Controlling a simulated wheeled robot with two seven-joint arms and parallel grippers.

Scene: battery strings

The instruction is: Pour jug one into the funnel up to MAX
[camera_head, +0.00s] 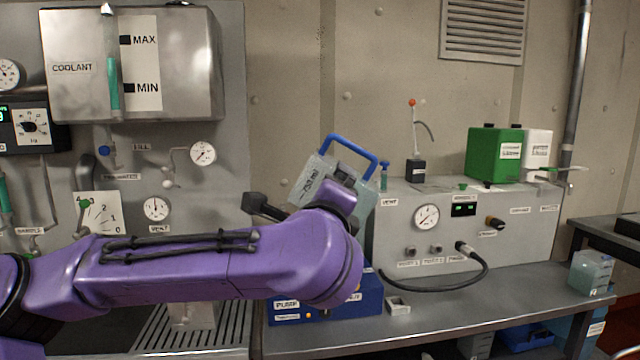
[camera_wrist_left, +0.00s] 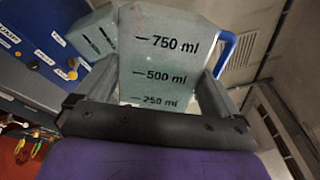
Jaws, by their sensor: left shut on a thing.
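A clear jug with a blue handle (camera_head: 312,182) is held up in front of the grey bench, tilted. Its marks of 250, 500 and 750 ml show in the left wrist view (camera_wrist_left: 165,62). My left gripper (camera_wrist_left: 158,95) is shut on it, one finger on each side; my purple arm hides its lower part in the head view. I cannot make out a number on the jug or its liquid level. No funnel can be made out. My right gripper is out of view.
A blue pump box (camera_head: 368,300) stands behind my arm. A second clear container (camera_head: 591,272) stands at the bench's right end. A green box (camera_head: 494,154) and a white one sit on the grey cabinet (camera_head: 470,215). A black hose (camera_head: 440,288) curves over the bench.

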